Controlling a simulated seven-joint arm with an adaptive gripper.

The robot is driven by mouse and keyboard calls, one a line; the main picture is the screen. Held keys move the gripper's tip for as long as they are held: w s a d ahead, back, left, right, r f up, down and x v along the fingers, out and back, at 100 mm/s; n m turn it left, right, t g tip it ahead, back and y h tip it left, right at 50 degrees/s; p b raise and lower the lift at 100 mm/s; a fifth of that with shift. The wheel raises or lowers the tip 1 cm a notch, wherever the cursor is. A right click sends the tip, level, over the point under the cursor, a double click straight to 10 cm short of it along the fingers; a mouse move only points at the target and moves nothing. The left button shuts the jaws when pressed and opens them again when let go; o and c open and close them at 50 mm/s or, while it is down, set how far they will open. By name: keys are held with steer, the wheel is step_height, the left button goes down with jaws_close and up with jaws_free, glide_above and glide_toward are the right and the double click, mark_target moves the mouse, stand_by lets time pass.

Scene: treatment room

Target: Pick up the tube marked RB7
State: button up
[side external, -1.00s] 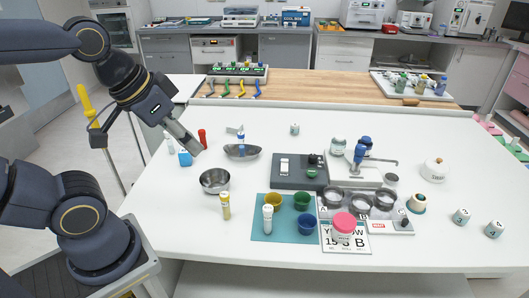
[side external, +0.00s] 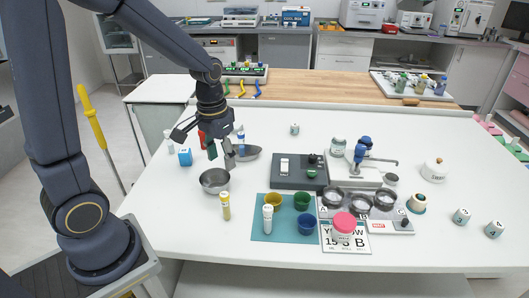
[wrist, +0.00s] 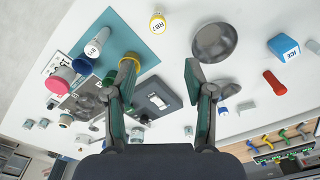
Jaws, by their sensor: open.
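The tube marked RB7 (wrist: 158,23) shows at the top of the wrist view, yellow with dark lettering on its pale top. In the side external view the yellow tube (side external: 225,206) stands upright on the white table, just in front of the steel bowl. My gripper (side external: 224,154) is open and empty, above the table behind that bowl, apart from the tube. In the wrist view its fingertips (wrist: 160,72) are spread wide, with the tube beyond them. A white tube (side external: 268,219) with a marked top stands to the right on the teal mat.
The steel bowl (side external: 214,181) sits close behind the tube. The teal mat (side external: 262,236) holds yellow, green and blue cups. A blue ICE box (wrist: 284,46), a red tube (wrist: 274,82) and a steel dish (side external: 250,154) lie near my gripper. The table's front left is clear.

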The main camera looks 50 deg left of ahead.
mark_target(222, 192)
steer(key=shift+g, duration=0.3)
steer(key=f, duration=1.2)
steer(key=shift+s+a+f, duration=0.2)
steer(key=shift+s+f, duration=0.05)
steer(key=shift+s, duration=0.05)
steer(key=f, duration=0.6)
steer(key=shift+d, duration=0.4)
jaws_close()
